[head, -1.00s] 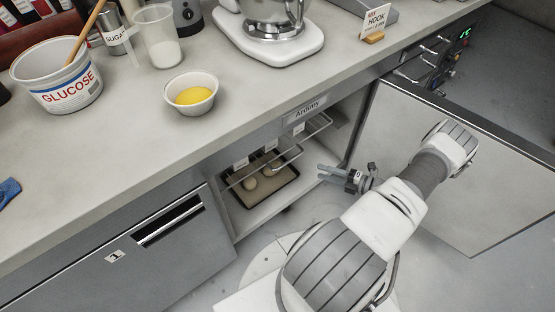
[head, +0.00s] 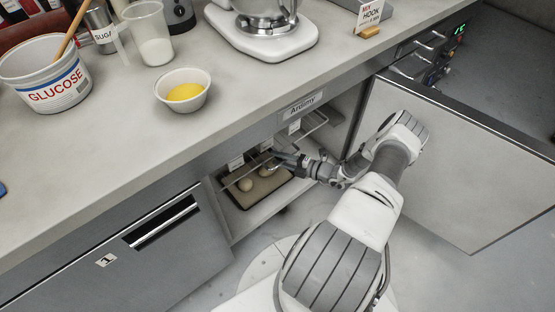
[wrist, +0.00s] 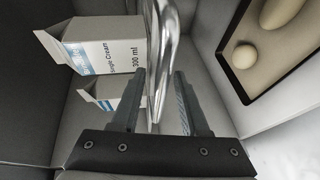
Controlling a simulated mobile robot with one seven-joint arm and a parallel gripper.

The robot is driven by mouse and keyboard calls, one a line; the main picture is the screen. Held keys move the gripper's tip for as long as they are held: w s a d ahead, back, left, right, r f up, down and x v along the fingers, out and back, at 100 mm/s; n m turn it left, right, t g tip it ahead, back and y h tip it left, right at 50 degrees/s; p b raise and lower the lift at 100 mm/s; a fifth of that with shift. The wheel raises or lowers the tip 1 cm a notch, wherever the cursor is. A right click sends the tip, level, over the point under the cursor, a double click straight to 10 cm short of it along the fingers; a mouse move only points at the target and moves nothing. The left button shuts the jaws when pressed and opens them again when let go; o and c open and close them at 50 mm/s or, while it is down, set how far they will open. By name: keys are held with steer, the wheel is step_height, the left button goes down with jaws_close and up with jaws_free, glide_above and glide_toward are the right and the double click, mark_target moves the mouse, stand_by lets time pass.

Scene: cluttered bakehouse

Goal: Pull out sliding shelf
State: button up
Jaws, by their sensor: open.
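The sliding shelf shows a thin metal front rail (head: 313,129) in the open cabinet under the counter. In the wrist view the shiny bar (wrist: 171,45) runs between my two fingers. My gripper (head: 278,160) is at this rail, in front of the cabinet opening. In the wrist view my gripper (wrist: 158,100) is open, with a finger on either side of the bar. I cannot tell whether either finger touches it. Part of the rail is hidden behind my gripper in the head view.
Cream cartons (wrist: 108,55) stand left of the bar. A dark tray (head: 243,205) with pale dough balls lies lower in the cabinet. The open cabinet door (head: 470,170) is on the right. A closed drawer (head: 110,255) is on the left.

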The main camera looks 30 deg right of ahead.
steer(key=shift+w+a, duration=0.15)
steer(key=shift+w, duration=0.2)
steer(key=shift+f, duration=0.1)
jaws_close()
steer(key=shift+s+f, duration=0.1)
